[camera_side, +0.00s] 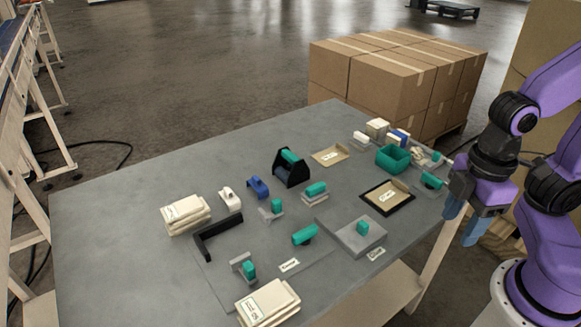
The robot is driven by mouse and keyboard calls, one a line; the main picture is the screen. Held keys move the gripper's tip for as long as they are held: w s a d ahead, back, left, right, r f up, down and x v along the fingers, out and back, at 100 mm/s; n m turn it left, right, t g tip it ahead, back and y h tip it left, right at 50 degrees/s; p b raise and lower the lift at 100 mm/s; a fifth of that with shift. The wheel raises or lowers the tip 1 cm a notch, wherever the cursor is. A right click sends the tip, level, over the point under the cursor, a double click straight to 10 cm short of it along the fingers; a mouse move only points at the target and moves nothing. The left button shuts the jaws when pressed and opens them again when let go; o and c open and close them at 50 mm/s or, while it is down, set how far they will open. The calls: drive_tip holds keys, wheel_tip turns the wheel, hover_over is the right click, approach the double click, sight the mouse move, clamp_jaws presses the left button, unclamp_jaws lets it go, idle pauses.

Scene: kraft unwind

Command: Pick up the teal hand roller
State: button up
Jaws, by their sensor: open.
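Several teal-handled tools lie on the grey table (110,240), and I cannot tell for sure which is the hand roller. One teal piece with a dark underside (304,235) lies near the middle front. A similar teal and black piece (432,180) lies at the right end, closest to my gripper. Another teal bar (290,157) rests across a black stand. My gripper (459,231) is open and empty, its blue fingers pointing down by the table's right edge, apart from all the tools.
A grey block with a teal knob (362,228), a black-framed tray (387,197), and a teal bin (393,158) stand on the right half. Cream stacks (185,214) and a black angle bracket (218,238) are at left. Cardboard boxes (390,80) stand behind. The far left tabletop is clear.

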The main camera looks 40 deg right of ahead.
drive_tip(key=w+a+m+t, duration=0.1)
drive_tip(key=w+a+m, duration=0.3)
drive_tip(key=w, duration=0.7)
drive_tip(key=m+t, duration=0.4)
drive_tip(key=m, duration=0.5)
hover_over(291, 154)
drive_tip(key=s, duration=0.7)
drive_tip(key=f, duration=0.1)
drive_tip(key=x, duration=1.1)
drive_tip(key=shift+w+d+f, duration=0.15)
drive_tip(key=shift+d+f, duration=0.1)
drive_tip(key=shift+f, duration=0.15)
drive_tip(key=shift+x, duration=2.7)
drive_tip(key=shift+w, duration=0.1)
drive_tip(key=shift+r, duration=0.1)
clamp_jaws()
